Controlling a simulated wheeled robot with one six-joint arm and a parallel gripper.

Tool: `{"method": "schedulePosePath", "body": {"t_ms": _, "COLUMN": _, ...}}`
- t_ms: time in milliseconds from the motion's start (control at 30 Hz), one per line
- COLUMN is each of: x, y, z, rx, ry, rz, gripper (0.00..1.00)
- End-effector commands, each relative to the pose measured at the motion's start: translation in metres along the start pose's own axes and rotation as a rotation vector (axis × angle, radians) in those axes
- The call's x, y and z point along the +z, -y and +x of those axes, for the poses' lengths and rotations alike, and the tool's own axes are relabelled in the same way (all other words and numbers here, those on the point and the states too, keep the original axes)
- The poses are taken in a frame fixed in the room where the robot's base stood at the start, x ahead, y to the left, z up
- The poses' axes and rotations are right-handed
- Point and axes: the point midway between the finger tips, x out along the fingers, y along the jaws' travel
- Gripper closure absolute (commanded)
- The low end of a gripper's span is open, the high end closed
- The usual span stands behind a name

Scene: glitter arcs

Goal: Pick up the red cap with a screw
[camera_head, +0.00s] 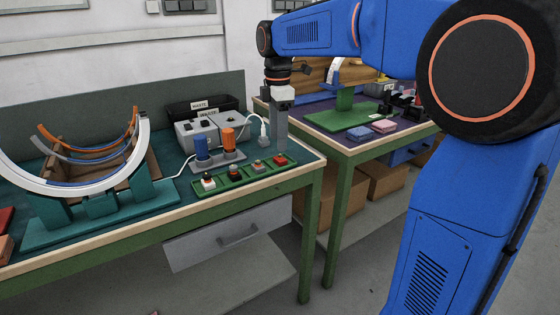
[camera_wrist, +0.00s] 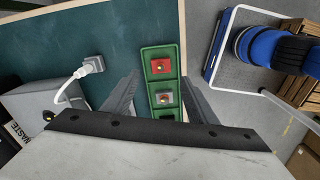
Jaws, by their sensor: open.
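The red cap (camera_head: 280,160) sits in the right end compartment of a narrow green tray (camera_head: 222,189) on the workbench. In the wrist view the red cap (camera_wrist: 160,67) shows a small pale centre, perhaps the screw, in the tray's far compartment. My gripper (camera_head: 281,142) points down above and just behind the tray's right end. In the wrist view its open fingers (camera_wrist: 160,84) stand on either side of the tray, with nothing between them held. The red cap lies slightly beyond the fingertips in that view.
Other caps share the tray, including a grey one with an orange top (camera_wrist: 163,99). Blue (camera_head: 201,148) and orange (camera_head: 229,138) cylinders and a grey box (camera_head: 196,133) stand behind it. A white plug (camera_wrist: 94,64) with cable is left of my fingers. An arched rack (camera_head: 100,200) stands left.

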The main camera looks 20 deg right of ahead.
Motion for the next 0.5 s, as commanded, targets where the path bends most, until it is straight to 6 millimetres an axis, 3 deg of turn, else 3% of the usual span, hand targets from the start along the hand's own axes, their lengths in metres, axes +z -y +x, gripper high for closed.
{"method": "schedulePosePath", "body": {"t_ms": 333, "x": 0.006, "y": 0.001, "z": 0.041, "rx": -0.003, "ry": 0.000, "rz": 0.001, "gripper": 0.47}}
{"method": "schedulePosePath", "body": {"t_ms": 500, "x": 0.006, "y": 0.001, "z": 0.051, "rx": -0.001, "ry": 0.000, "rz": 0.000, "gripper": 0.47}}
